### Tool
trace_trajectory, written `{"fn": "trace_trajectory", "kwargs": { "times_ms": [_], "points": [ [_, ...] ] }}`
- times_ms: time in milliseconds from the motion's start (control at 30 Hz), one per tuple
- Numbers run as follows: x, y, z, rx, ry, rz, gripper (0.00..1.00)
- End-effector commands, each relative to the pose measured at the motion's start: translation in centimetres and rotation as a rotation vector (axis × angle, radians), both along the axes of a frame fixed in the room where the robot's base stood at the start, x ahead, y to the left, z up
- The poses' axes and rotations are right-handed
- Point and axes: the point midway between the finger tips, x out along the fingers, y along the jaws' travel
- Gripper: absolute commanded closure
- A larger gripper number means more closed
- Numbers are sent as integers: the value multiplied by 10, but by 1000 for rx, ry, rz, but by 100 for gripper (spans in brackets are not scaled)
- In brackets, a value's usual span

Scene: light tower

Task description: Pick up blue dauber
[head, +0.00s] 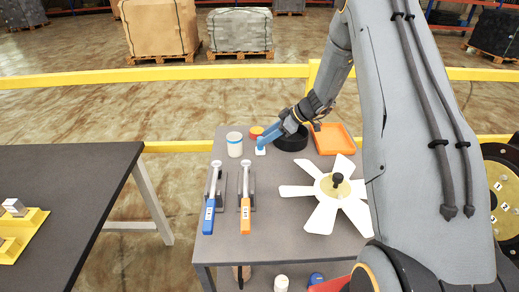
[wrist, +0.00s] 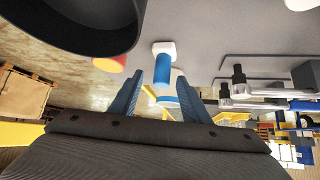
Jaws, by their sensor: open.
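The blue dauber (wrist: 163,72) shows in the wrist view as a blue handle with a white block at its end. It lies between the two blue fingers of my gripper (wrist: 163,80), which are apart, with visible gaps beside the handle. In the head view my gripper (head: 266,142) reaches down to the back-left of the grey table, and the dauber's white end (head: 260,151) shows just below the fingers. Most of the handle is hard to separate from the blue fingers there.
A white jar (head: 234,148) stands close left of my gripper. A red-orange round item (head: 257,131), a black bowl (head: 291,141) and an orange tray (head: 333,138) are behind and right. A white fan (head: 320,216) and blue-handled (head: 209,215) and orange-handled tools (head: 245,215) lie in front.

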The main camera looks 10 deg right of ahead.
Motion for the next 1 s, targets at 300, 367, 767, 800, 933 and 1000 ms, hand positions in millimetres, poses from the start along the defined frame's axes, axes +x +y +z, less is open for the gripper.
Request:
{"fn": "trace_trajectory", "kwargs": {
  "times_ms": [300, 367, 767, 800, 933, 1000],
  "points": [
    [8, 20, -19, 0, 2, 3, 57],
    [9, 24, -23, 0, 2, 4, 57],
    [23, 49, -50, -1, 0, 4, 57],
    [23, 50, -51, -1, 0, 4, 57],
    [23, 49, -51, -1, 0, 4, 57],
    [23, 49, -51, -1, 0, 4, 59]
  ]
}}
